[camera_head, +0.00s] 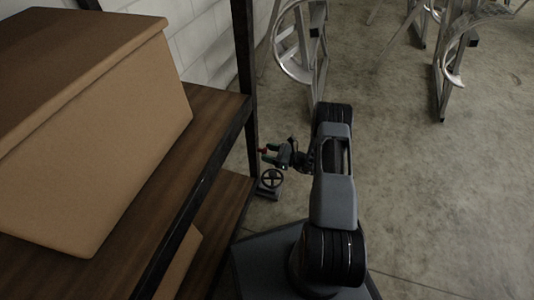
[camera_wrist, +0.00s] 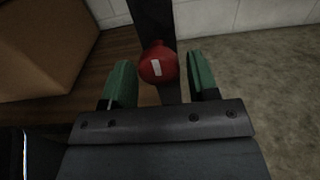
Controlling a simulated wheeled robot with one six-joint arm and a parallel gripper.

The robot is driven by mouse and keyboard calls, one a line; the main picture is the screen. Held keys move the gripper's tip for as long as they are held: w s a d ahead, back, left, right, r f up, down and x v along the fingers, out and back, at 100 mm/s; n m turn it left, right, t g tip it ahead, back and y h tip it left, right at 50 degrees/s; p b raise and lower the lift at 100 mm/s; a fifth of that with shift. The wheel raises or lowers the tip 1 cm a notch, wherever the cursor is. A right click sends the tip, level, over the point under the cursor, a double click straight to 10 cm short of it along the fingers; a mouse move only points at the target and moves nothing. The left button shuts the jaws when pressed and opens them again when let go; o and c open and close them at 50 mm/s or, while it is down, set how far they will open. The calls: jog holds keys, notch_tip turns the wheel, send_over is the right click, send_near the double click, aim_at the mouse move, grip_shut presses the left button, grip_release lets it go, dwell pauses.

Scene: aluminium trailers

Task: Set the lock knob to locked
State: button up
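The lock knob is a red round knob with a white mark, seen in the wrist view (camera_wrist: 158,66) in front of a dark upright post. In the head view the knob (camera_head: 262,151) is a small red spot by the shelf post. My gripper (camera_wrist: 162,80) has two green fingers standing apart, one on each side of the knob in the wrist view. Gaps show between the knob and both fingers, so it is not held. My gripper also shows in the head view (camera_head: 270,154), pointing left at the post.
A shelf (camera_head: 205,150) with a dark post (camera_head: 244,60) stands at left, bearing a large cardboard box (camera_head: 100,140). Metal frames with wheels (camera_head: 297,45) stand at the back.

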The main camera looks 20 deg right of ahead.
jog(key=c, duration=0.6)
jog(key=shift+a, duration=0.35)
jog(key=n, duration=0.1)
jog(key=n+b, duration=0.1)
jog(key=shift+d+f+n, duration=0.1)
jog(key=shift+d+n, duration=0.2)
jog(key=shift+d, duration=0.05)
jog(key=n+b, duration=0.2)
jog(key=n, duration=0.3)
jog(key=shift+d, duration=0.15)
jog(key=shift+c, duration=0.2)
jog(key=n+b, duration=0.2)
jog(key=n, duration=0.3)
jog(key=shift+n, duration=0.4)
jog(key=shift+w+n+b, duration=0.1)
jog(key=shift+n+b, duration=0.75)
jog(key=shift+n, duration=1.35)
jog(key=shift+a+r, duration=0.2)
